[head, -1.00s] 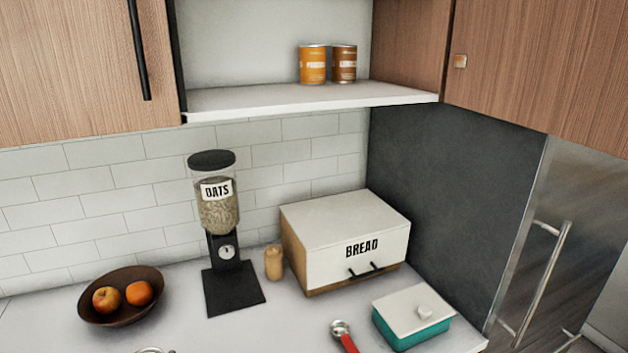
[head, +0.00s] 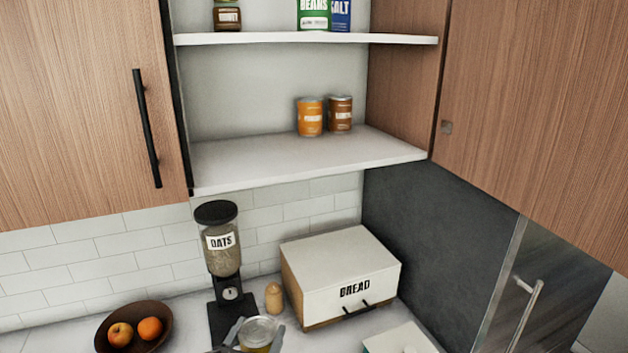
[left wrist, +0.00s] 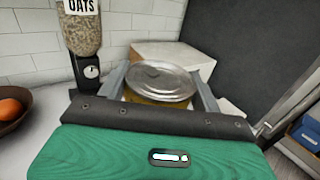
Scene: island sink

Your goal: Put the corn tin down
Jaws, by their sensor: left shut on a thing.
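The tin (head: 258,332) shows at the bottom edge of the head view, with a silver lid and a yellowish side; its label is not visible. My left gripper (head: 247,335) is shut on it, one finger on each side. In the left wrist view the tin (left wrist: 160,84) stands between the two fingers of my left gripper (left wrist: 163,85), lid up. It is in front of the oats dispenser and bread box in the head view. My right gripper is not in view.
The lower shelf (head: 250,163) holds an orange tin (head: 310,117) and a brown tin (head: 340,114) at its right; its left part is bare. The upper shelf (head: 270,39) holds several items. An oats dispenser (head: 221,255), bread box (head: 345,285) and fruit bowl (head: 105,335) stand on the counter.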

